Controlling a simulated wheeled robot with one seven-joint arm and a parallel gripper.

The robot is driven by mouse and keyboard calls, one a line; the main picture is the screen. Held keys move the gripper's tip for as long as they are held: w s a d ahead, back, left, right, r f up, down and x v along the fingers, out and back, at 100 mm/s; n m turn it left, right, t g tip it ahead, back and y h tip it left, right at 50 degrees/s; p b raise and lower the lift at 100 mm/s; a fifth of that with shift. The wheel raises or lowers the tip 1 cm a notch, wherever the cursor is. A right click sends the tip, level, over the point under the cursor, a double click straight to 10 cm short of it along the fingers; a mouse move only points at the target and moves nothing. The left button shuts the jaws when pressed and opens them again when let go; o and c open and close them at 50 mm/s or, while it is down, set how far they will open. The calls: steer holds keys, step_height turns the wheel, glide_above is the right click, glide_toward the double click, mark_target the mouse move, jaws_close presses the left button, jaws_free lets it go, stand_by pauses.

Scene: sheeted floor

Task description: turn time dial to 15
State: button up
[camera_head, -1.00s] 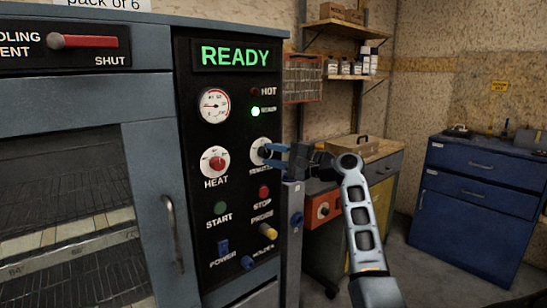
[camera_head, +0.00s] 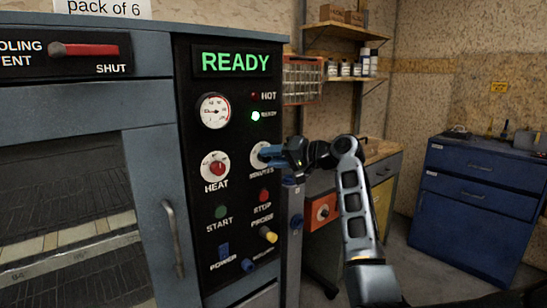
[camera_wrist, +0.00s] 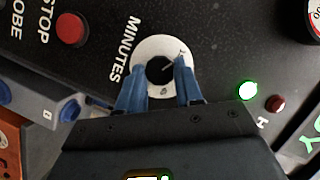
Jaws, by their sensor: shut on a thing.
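The time dial, marked MINUTES, is a dark round knob on a white ring (camera_wrist: 151,43) on the black oven panel. It also shows in the head view (camera_head: 256,161), mostly behind my fingers. My gripper (camera_wrist: 158,72), with blue fingers, is shut on the knob, one finger on each side of it. In the head view my gripper (camera_head: 270,153) reaches the dial from the right. A thin pale pointer line shows on the knob. The scale marks on the ring are too small to read, so the setting cannot be told.
The HEAT dial (camera_head: 216,168) is left of the time dial. The STOP button (camera_head: 264,195), yellow PROBE knob (camera_head: 268,234) and START button (camera_head: 221,212) sit below. A gauge (camera_head: 214,111) and a lit green READY lamp (camera_head: 255,115) are above. A blue cabinet (camera_head: 470,210) stands far right.

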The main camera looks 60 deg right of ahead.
steer(key=shift+f, duration=0.15)
stand_by(0.3)
steer(key=o, duration=1)
steer(key=shift+o, duration=0.2)
steer(key=v, duration=0.7)
steer(key=shift+s+r+b, duration=0.25)
steer(key=shift+s+b, duration=0.05)
steer(key=shift+s, duration=0.05)
